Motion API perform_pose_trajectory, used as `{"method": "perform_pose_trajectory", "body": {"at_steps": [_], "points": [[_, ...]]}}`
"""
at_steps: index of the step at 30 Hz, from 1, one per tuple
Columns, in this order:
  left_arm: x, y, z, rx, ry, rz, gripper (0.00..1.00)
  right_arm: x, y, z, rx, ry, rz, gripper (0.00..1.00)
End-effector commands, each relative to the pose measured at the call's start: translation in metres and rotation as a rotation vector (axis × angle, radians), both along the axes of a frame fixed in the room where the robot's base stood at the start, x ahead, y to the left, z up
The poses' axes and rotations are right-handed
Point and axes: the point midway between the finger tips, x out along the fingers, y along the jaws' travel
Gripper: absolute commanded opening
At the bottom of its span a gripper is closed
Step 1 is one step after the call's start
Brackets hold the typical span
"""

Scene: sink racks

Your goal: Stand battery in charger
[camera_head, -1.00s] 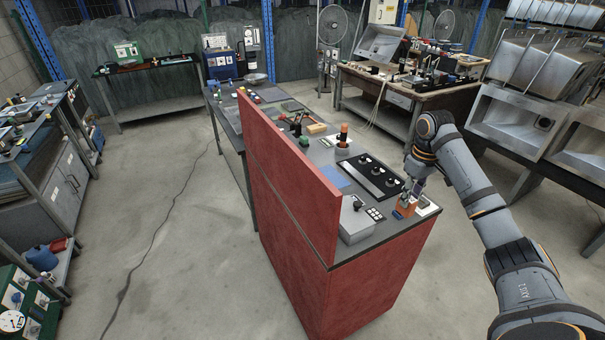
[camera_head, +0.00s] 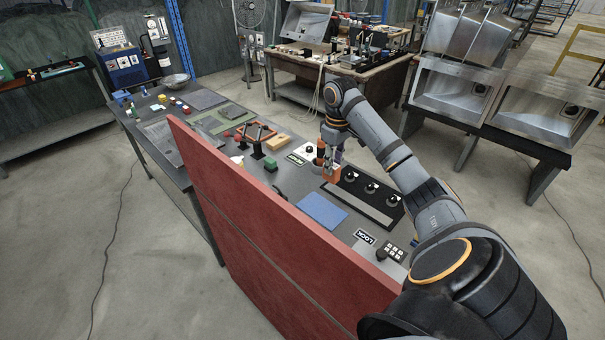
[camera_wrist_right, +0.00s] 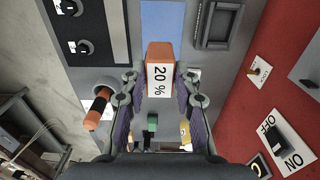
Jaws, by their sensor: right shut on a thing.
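The battery (camera_wrist_right: 159,70) is an orange block with a white face reading "20 %". My right gripper (camera_wrist_right: 155,92) is shut on it, one finger on each side in the wrist view. In the head view the battery (camera_head: 331,174) hangs below my right gripper (camera_head: 331,160), over the bench near the knob panel's far end; its exact height is hard to tell. A dark grey frame with a recess (camera_wrist_right: 216,24) lies right of the blue mat in the wrist view; I cannot tell whether it is the charger. My left gripper is not in view.
A black panel with knobs (camera_head: 371,187) and a blue mat (camera_head: 322,210) lie on the bench. An orange-and-black handle (camera_wrist_right: 98,108) stands beside the battery. A red wall (camera_head: 250,235) edges the bench. An ON/OFF switch (camera_wrist_right: 283,141) is at the wrist view's right.

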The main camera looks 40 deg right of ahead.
Motion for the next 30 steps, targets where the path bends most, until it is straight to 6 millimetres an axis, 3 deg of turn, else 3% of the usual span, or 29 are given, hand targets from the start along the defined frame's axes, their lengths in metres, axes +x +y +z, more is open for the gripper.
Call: {"method": "perform_pose_trajectory", "body": {"at_steps": [4,9,13,18,23,30], "points": [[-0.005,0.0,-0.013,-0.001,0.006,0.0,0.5,-0.01,0.037,-0.022,-0.001,0.002,0.007,0.0],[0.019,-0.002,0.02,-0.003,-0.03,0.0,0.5,-0.023,0.086,-0.033,0.006,0.004,0.006,0.0],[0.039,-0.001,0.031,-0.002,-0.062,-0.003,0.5,-0.028,0.108,-0.065,0.008,0.005,0.002,0.0],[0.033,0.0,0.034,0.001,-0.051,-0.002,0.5,-0.031,0.122,-0.087,0.004,0.001,0.0,0.0],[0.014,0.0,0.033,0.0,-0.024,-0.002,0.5,-0.031,0.124,-0.092,0.001,0.0,0.0,0.0],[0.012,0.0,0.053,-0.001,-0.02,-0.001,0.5,-0.033,0.129,-0.121,0.004,0.001,-0.001,0.0]]}}
